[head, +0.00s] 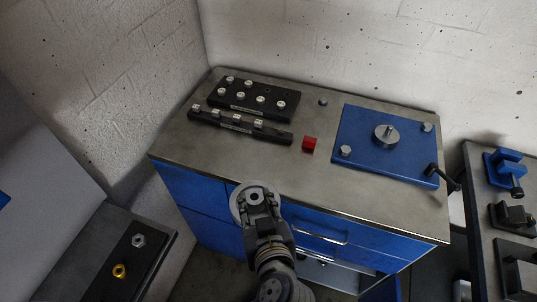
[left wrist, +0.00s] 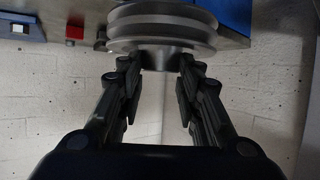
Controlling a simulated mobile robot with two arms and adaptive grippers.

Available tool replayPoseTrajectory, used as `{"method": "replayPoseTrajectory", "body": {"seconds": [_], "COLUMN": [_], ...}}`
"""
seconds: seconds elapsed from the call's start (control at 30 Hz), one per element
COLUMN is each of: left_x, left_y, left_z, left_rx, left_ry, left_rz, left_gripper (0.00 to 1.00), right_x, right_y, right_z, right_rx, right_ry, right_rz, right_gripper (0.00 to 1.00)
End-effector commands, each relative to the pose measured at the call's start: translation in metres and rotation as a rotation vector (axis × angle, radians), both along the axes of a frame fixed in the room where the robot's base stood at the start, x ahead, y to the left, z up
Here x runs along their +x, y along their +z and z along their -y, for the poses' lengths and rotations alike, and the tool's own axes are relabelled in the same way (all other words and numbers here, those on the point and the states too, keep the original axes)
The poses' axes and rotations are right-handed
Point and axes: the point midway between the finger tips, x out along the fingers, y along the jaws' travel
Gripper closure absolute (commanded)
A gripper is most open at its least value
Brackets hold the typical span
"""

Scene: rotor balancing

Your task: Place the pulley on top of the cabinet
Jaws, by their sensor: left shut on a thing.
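My left gripper (head: 262,208) is shut on the grey pulley (head: 240,203) in front of the cabinet's front edge, in the head view. In the left wrist view, the grooved pulley (left wrist: 163,20) is at the top of the picture. Its narrower hub sits between the two fingertips of the left gripper (left wrist: 157,66). The cabinet (head: 175,150) has a grey metal top and blue drawers. In the head view the pulley overlaps the cabinet's front edge, and no contact with the top is visible. My right gripper is not in view.
On the cabinet stand black racks (head: 240,137) with several metal weights, a red block (head: 309,144) and a blue plate (head: 365,160) with a metal disc and a black handle. The front middle of the top is clear. A lower drawer is open. Side benches flank the cabinet.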

Motion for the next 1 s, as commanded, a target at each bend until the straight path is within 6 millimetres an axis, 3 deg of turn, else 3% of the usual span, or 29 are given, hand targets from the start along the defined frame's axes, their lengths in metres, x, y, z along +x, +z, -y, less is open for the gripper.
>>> {"method": "replayPoseTrajectory", "body": {"seconds": [0.17, 0.7, 0.83, 1.0], "left_x": [0.012, 0.135, 0.153, 0.16], "left_y": [0.007, -0.003, -0.006, -0.011], "left_z": [0.002, 0.004, 0.005, 0.005], "left_rx": [0.0, 0.001, 0.001, 0.0], "left_ry": [0.002, 0.002, 0.0, 0.0], "left_rz": [0.009, 0.01, 0.009, 0.007], "left_gripper": [1.0, 1.0, 1.0, 1.0], "right_x": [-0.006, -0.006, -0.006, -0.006], "right_y": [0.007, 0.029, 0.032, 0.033], "right_z": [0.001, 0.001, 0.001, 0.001], "right_rx": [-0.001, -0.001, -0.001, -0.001], "right_ry": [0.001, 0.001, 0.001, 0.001], "right_rz": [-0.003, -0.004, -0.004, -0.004], "right_gripper": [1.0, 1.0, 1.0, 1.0]}}
